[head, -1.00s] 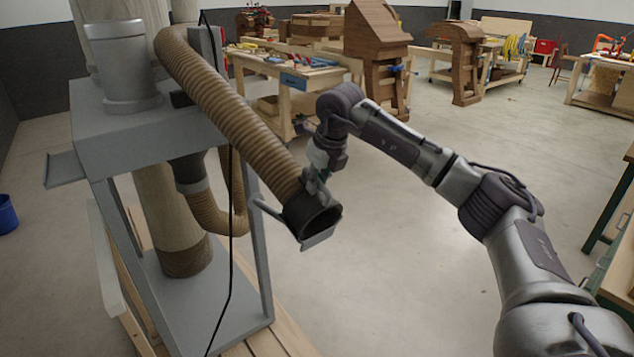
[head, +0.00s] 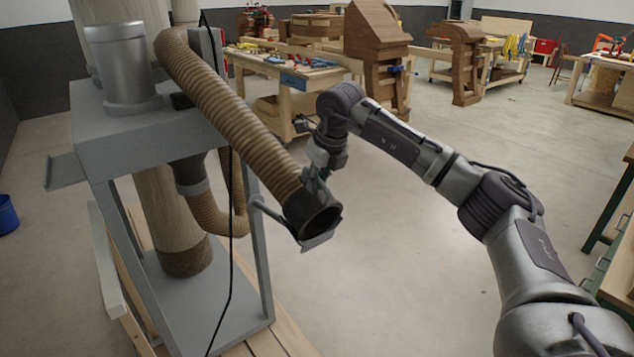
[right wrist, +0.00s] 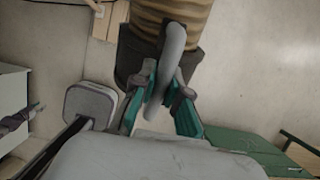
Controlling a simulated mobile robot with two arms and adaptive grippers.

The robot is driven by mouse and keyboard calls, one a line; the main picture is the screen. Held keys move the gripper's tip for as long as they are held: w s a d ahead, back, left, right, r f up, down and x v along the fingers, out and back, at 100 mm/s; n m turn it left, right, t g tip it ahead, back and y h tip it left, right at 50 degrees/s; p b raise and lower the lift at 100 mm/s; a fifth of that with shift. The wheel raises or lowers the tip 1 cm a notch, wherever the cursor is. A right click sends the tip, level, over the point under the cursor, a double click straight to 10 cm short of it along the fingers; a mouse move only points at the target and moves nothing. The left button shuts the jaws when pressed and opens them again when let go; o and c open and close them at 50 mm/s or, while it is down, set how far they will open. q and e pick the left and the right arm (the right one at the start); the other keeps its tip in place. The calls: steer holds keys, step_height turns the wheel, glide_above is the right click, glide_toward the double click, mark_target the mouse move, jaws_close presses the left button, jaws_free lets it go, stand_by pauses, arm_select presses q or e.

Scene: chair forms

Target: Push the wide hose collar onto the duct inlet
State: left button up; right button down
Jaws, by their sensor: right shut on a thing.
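The wide dark collar (head: 312,212) sits on the free end of a thick brown ribbed hose (head: 240,115), its open mouth facing down and right. A grey bar handle (right wrist: 171,55) crosses the collar in the right wrist view. My right gripper (head: 317,177) is at the collar's upper right side; its teal fingers (right wrist: 162,92) are shut on the handle. An upright grey pipe stub (head: 120,65) stands on the grey machine at the left; I cannot tell whether it is the duct inlet. The collar hangs clear of it. My left gripper is out of view.
The grey machine frame (head: 140,140) stands on wooden boards at the left. A black cable (head: 231,220) hangs before it. A thinner hose (head: 212,212) curves below. Workbenches (head: 285,70) stand behind, and a green-framed bench (head: 610,225) at the right. The middle floor is free.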

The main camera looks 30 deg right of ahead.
steer(key=shift+r+p, duration=2.1)
steer(key=shift+r, duration=1.05)
steer(key=shift+f, duration=0.15)
